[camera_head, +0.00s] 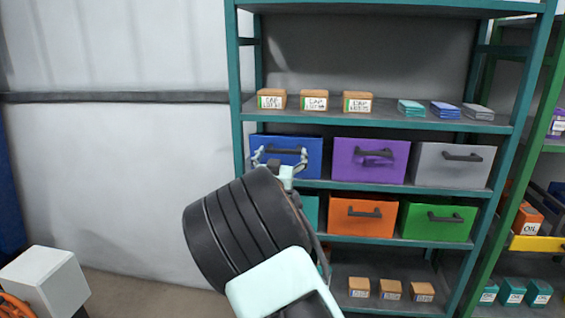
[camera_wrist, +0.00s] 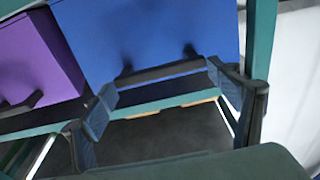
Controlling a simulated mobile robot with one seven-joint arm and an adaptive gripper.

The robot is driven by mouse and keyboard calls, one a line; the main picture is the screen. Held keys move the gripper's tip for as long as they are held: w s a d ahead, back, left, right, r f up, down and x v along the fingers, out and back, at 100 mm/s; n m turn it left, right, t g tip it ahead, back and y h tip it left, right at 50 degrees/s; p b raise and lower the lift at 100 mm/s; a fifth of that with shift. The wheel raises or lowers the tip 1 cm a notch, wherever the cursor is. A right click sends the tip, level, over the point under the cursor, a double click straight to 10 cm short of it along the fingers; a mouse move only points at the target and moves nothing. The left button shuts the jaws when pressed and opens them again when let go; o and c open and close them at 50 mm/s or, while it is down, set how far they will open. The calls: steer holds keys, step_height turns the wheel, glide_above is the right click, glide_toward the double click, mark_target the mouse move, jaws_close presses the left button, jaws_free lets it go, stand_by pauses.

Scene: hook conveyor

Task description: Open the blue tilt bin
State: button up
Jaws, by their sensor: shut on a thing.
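The blue tilt bin (camera_head: 313,147) is at the left end of the shelf's bin row in the head view. Its front looks upright and in line with its neighbours. In the wrist view the blue front (camera_wrist: 150,35) fills the top, with its dark bar handle (camera_wrist: 165,71) along the lower part. My gripper (camera_head: 280,156) is at this handle, one finger at each end. In the wrist view my gripper (camera_wrist: 160,80) has its fingertips against the handle's two ends. It is shut on the handle. My arm hides part of the shelf below the bin.
A purple bin (camera_head: 370,170) and a grey bin (camera_head: 453,170) stand to the right. Orange (camera_head: 362,224) and green (camera_head: 437,231) bins are below. Boxes (camera_head: 314,100) line the shelf above. A white block (camera_head: 45,280) stands at lower left.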

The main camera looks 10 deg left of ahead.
steer(key=s+f+t+b, duration=0.5)
steer(key=f+t+b, duration=0.1)
steer(key=b, duration=1.7)
steer(key=shift+f, duration=0.35)
steer(key=b, duration=0.1)
steer(key=f+b, duration=0.1)
steer(key=b, duration=0.1)
steer(key=shift+s+f, duration=0.15)
steer(key=shift+s, duration=0.2)
steer(key=shift+s+f+b, duration=0.1)
steer(key=shift+f+b, duration=0.1)
steer(key=shift+b, duration=0.25)
steer(key=c, duration=1)
steer(key=shift+a+r, duration=0.1)
steer(key=o, duration=2.7)
steer(key=shift+r, duration=0.1)
steer(key=v, duration=1.2)
